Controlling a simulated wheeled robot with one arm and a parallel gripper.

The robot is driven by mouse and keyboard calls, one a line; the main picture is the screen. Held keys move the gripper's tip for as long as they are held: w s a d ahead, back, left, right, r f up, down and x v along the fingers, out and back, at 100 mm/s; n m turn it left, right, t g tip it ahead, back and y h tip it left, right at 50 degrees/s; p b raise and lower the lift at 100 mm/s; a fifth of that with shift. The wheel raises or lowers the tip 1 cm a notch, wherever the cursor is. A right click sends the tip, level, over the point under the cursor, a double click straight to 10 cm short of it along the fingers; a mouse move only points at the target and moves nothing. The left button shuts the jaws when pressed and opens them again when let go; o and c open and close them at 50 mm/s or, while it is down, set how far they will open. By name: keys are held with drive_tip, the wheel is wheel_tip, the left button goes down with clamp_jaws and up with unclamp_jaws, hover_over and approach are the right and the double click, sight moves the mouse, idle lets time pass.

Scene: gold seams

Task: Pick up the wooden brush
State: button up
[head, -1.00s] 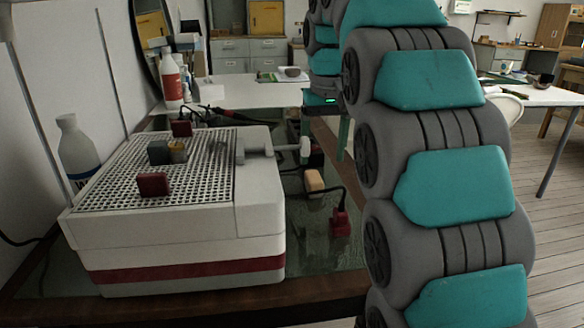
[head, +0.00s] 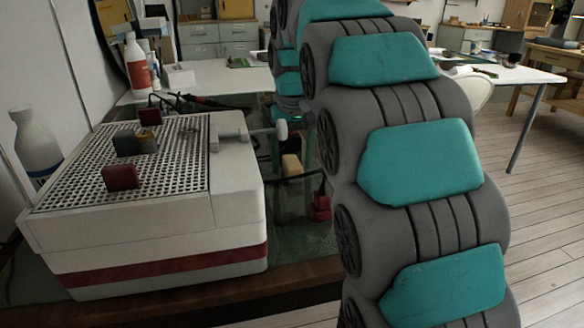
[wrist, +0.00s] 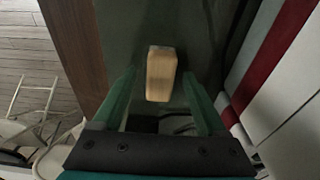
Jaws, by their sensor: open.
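The wooden brush shows as a small tan block (head: 292,165) on the dark green bench surface, right of the white machine. In the wrist view its pale wooden body (wrist: 161,76) lies between my fingers, slightly nearer the tips. My gripper (head: 292,152) is open above and around the brush, with a green finger on each side. In the wrist view a gap shows between the brush and each finger of my gripper (wrist: 159,82). I cannot tell how far the fingertips reach down beside it. Its bristles are not clearly visible.
A white machine (head: 165,225) with a perforated top stands close on the left, its arm (head: 245,134) reaching toward my gripper. A red block with a black cable (head: 320,205) lies just right of the brush. The bench's brown wooden edge (wrist: 75,45) is nearby.

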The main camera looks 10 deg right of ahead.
drive_tip(key=shift+f, duration=0.25)
clamp_jaws()
idle(0.4)
